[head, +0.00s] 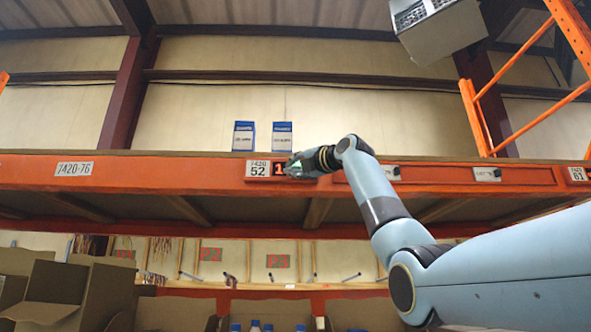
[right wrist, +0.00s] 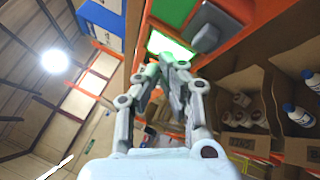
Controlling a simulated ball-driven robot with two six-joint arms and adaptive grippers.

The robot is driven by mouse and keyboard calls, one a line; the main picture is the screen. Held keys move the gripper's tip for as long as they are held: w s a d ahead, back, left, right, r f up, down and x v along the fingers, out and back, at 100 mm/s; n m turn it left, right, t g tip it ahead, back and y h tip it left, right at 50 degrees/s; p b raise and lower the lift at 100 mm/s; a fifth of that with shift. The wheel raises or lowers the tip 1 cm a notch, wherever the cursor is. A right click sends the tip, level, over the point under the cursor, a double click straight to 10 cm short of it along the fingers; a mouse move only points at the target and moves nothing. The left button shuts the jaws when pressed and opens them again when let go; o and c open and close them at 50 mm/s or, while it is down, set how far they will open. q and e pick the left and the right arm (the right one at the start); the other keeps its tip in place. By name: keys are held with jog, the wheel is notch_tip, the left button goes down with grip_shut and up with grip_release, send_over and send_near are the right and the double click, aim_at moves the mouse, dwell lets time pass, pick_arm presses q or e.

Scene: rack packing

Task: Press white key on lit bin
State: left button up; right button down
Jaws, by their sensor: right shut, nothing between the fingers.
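The lit bin module sits on the orange shelf beam, with a white label (head: 258,169) reading 7420 52 and a lit red display (head: 280,169) beside it. My right gripper (head: 293,167) is in front of the module's right part and hides much of it. In the right wrist view the gripper (right wrist: 167,66) is shut and empty. Its fingertips are at the lower edge of a bright white-green lit key (right wrist: 168,45) and are tinted green. I cannot tell whether they touch it. My left gripper is not in view.
The orange beam (head: 170,176) runs across the view, with another label (head: 75,169) at left and further modules (head: 487,174) at right. Two blue-and-white cartons (head: 243,137) (head: 282,137) stand above the beam. Open cardboard boxes (head: 62,298) and bottles are below.

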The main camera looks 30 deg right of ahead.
jog(key=shift+w+d, duration=0.1)
jog(key=shift+w, duration=0.05)
dwell(0.6)
jog(key=shift+s+a+b, duration=0.4)
jog(key=shift+s+b, duration=0.1)
jog(key=shift+s, duration=0.2)
jog(key=shift+s+f, duration=0.1)
jog(key=shift+s+a+b, duration=0.4)
jog(key=shift+s+a, duration=0.05)
jog(key=shift+s, duration=0.25)
jog(key=shift+s+a+b, duration=0.4)
jog(key=shift+s+b, duration=0.05)
jog(key=shift+s, duration=0.2)
jog(key=shift+s+a+b, duration=0.4)
jog(key=shift+s+a, duration=0.05)
jog(key=shift+s, duration=0.25)
